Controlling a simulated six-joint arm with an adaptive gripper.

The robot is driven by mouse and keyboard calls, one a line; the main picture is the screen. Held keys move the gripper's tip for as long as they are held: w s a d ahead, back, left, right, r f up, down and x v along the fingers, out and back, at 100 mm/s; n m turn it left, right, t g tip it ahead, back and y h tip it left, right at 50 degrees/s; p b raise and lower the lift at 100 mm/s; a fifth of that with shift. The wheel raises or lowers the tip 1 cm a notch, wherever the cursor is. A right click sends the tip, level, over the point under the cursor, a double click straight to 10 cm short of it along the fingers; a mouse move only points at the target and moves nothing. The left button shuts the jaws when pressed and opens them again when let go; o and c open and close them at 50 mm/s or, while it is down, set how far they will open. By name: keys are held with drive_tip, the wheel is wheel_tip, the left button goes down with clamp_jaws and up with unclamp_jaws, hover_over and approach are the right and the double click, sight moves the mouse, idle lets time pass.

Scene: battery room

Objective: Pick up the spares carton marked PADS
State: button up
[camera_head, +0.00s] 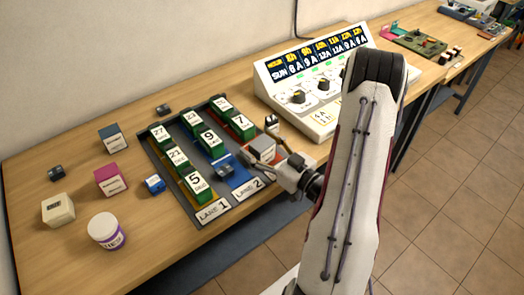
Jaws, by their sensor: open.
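Several small cartons stand on the wooden bench, and their print is too small to read, so I cannot tell which is marked PADS. A grey carton with a reddish side (262,150) stands by the right edge of the lane tray. My gripper (266,147) is open at this carton, with a dark finger on its far side and one on its near side. I cannot tell whether they touch it. A magenta carton (110,180), a dark teal carton (112,138) and a cream carton (58,210) stand at the left, away from my gripper.
The dark lane tray (212,213) holds green numbered blocks and a blue piece (226,170). A white console with knobs (312,85) stands close behind my gripper. A white jar (106,231) and small dark and blue items are at left. Bare bench lies at front left.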

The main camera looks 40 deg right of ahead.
sight(260, 141)
drive_tip(key=c, duration=1.4)
drive_tip(key=shift+o, duration=0.2)
drive_tip(key=shift+r, duration=0.15)
drive_tip(key=shift+r, duration=4.85)
